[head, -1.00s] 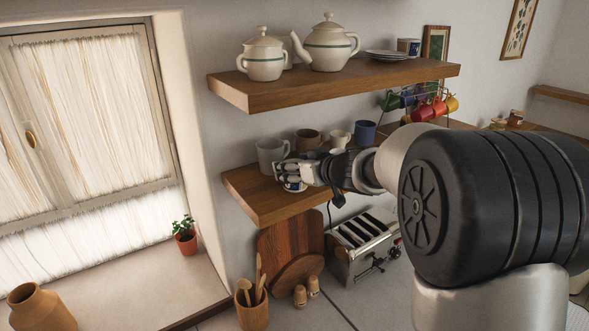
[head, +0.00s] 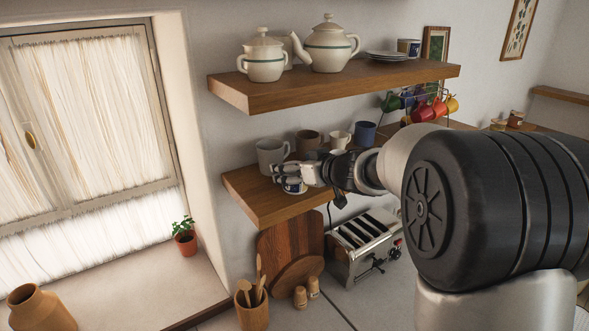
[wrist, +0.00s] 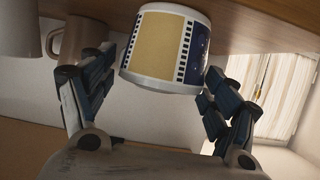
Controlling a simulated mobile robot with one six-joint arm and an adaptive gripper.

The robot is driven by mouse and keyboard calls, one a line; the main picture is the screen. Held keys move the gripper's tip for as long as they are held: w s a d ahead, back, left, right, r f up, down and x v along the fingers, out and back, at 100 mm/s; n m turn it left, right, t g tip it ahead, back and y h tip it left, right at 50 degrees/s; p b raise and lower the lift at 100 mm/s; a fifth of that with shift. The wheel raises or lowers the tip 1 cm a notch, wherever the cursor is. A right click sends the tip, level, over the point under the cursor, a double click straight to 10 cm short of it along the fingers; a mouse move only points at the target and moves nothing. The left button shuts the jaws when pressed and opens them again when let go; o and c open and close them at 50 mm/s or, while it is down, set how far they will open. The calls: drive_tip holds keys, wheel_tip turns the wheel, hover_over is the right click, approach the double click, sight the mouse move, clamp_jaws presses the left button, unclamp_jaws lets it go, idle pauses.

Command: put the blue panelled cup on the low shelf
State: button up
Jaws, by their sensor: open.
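The blue panelled cup (head: 293,186) is at the front of the low shelf (head: 275,212), near its left end, and appears to rest on the board. In the wrist view the cup (wrist: 165,48) shows dark blue and cream panels with film-strip edging, against the wood of the shelf. My gripper (head: 288,177) is open around the cup, with one finger on each side. Part of the cup is hidden by the fingers in the head view.
Behind the cup stand a grey mug (head: 271,155), a brown mug (head: 308,143), a white cup (head: 340,139) and a blue cup (head: 365,133). The upper shelf (head: 330,85) with teapots hangs above. A toaster (head: 365,245) stands below.

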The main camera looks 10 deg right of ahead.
drive_tip(key=s+d+r+m+t+h, duration=0.1)
drive_tip(key=s+d+r+m+h, duration=0.15)
drive_tip(key=s+d+r, duration=0.35)
drive_tip(key=s+d+r+m+h, duration=0.1)
drive_tip(key=s+d+r+h, duration=0.2)
drive_tip(key=s, duration=0.5)
drive_tip(key=s+f+m+g+h, duration=0.2)
drive_tip(key=s+f+h, duration=0.1)
drive_tip(key=s, duration=0.7)
drive_tip(key=s+a+f+g+y, duration=0.1)
drive_tip(key=s+a+f+g, duration=0.2)
drive_tip(key=s, duration=0.7)
drive_tip(key=s+a+f+g+y, duration=0.2)
drive_tip(key=s+a+f+g, duration=0.2)
drive_tip(key=s+a+f, duration=0.2)
drive_tip(key=s+f+n, duration=0.1)
drive_tip(key=s+f, duration=0.1)
drive_tip(key=s, duration=0.2)
drive_tip(key=shift+p, duration=0.35)
drive_tip(key=shift+f+y, duration=0.1)
drive_tip(key=shift+y, duration=0.15)
